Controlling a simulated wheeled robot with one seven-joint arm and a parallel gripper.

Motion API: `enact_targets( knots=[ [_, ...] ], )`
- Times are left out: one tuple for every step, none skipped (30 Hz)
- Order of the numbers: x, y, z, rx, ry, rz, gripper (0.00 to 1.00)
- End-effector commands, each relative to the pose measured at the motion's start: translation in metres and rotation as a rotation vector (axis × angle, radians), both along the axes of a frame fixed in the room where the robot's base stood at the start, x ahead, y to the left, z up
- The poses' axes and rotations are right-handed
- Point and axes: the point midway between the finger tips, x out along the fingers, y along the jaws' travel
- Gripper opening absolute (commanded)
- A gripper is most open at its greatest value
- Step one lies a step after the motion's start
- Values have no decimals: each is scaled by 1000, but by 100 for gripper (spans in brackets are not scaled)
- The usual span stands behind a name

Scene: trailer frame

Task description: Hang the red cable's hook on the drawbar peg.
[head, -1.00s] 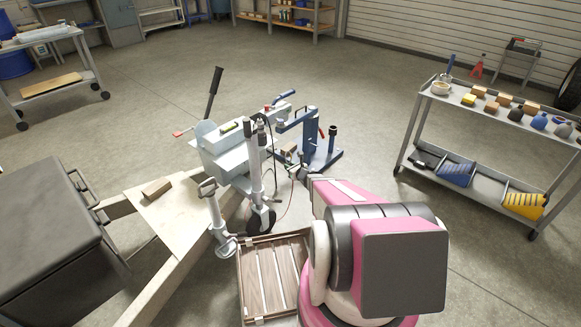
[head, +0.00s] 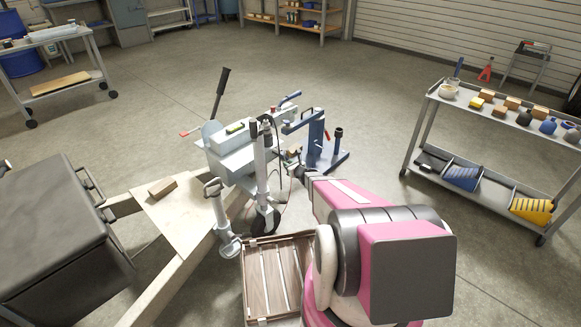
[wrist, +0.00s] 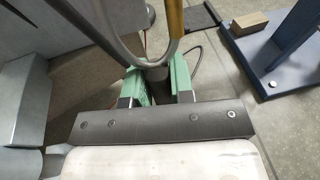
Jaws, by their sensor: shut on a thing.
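My gripper (head: 296,170) is beside the grey coupling end of the trailer drawbar (head: 232,155) in the head view, mostly hidden by my arm. In the wrist view its green-tipped jaws (wrist: 157,88) are shut on a dark piece, which seems to be the base of the cable's hook (wrist: 124,46). The hook shows as a grey metal curve with a yellow strip on its right side, above the jaws. A thin dark cable (wrist: 198,58) loops to the right of the jaws. I cannot make out the drawbar peg.
A blue stand (head: 318,150) is just right of the drawbar end. A jockey wheel post (head: 260,165) and a slatted wooden crate (head: 268,280) are close by. A tool cart (head: 425,125) stands at the right. Floor between cart and stand is clear.

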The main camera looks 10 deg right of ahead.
Motion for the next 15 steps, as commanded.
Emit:
enact_targets(
  knots=[
    [3, 2, -1, 1, -1, 1, 0],
    [4, 3, -1, 1, -1, 1, 0],
    [6, 4, -1, 0, 0, 1, 0],
    [7, 5, -1, 0, 0, 1, 0],
    [8, 6, -1, 0, 0, 1, 0],
    [10, 7, -1, 0, 0, 1, 0],
    [11, 8, -1, 0, 0, 1, 0],
    [12, 9, -2, 0, 0, 1, 0],
    [14, 10, -2, 0, 0, 1, 0],
    [15, 11, -2, 0, 0, 1, 0],
    [17, 12, -2, 0, 0, 1, 0],
    [18, 13, -2, 0, 0, 0, 0],
    [19, 14, -2, 0, 0, 0, 0],
    [21, 15, -2, 0, 0, 0, 0],
    [22, 16, -2, 0, 0, 0, 0]
  ],
)
